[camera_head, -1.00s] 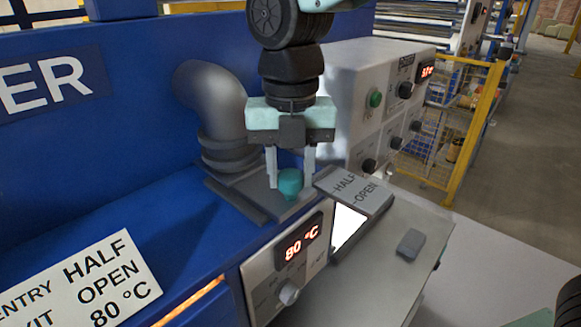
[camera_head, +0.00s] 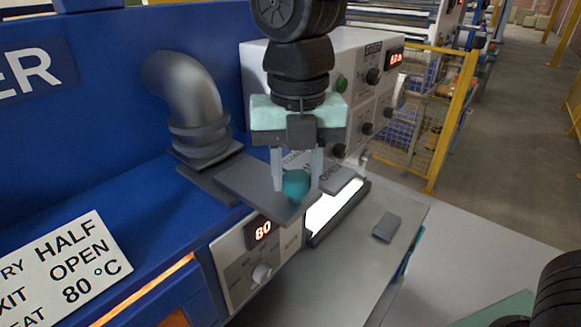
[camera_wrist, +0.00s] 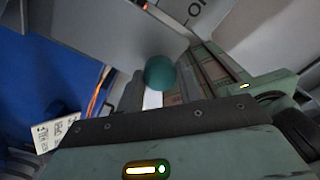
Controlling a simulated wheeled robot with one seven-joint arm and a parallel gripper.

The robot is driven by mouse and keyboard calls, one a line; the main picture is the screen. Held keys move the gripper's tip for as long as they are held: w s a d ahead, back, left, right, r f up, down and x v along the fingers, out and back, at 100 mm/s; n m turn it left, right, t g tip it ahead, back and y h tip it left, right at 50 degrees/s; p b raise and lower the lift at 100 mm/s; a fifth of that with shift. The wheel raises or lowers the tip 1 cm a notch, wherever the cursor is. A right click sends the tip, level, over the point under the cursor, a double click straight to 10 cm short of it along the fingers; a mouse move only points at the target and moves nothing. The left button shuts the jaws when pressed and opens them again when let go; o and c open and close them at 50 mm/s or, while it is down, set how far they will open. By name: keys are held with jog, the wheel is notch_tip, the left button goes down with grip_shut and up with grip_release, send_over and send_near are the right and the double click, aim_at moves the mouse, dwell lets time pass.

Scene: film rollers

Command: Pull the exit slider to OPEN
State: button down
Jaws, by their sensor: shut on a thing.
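The exit slider is a flat grey plate (camera_head: 245,183) with a round teal knob (camera_head: 296,186) at its front end. My gripper (camera_head: 297,180) points down with its two pale fingers around the knob, shut on it. The knob also shows in the wrist view (camera_wrist: 160,73), beside the plate (camera_wrist: 120,30). The scale plate (camera_head: 330,173) to the right carries the word OPEN; the HALF mark is mostly hidden behind my gripper and fingers. The plate's front end lies close to the bright slot (camera_head: 333,210).
A fat grey elbow pipe (camera_head: 190,100) stands behind the slider at left. A panel with an 80 display (camera_head: 263,232) and a knob lies in front. A label card (camera_head: 65,265) reads HALF, OPEN, 80 °C. A white control box (camera_head: 350,85) stands behind my gripper.

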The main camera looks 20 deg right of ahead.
jog(key=shift+s+d, duration=0.1)
jog(key=c, duration=0.9)
grip_release()
jog(key=shift+s+d, duration=0.1)
jog(key=shift+s, duration=0.05)
jog(key=shift+r, duration=0.3)
notch_tip(320, 180, up, 17)
jog(key=shift+f+b, duration=0.1)
jog(key=shift+b, duration=1.1)
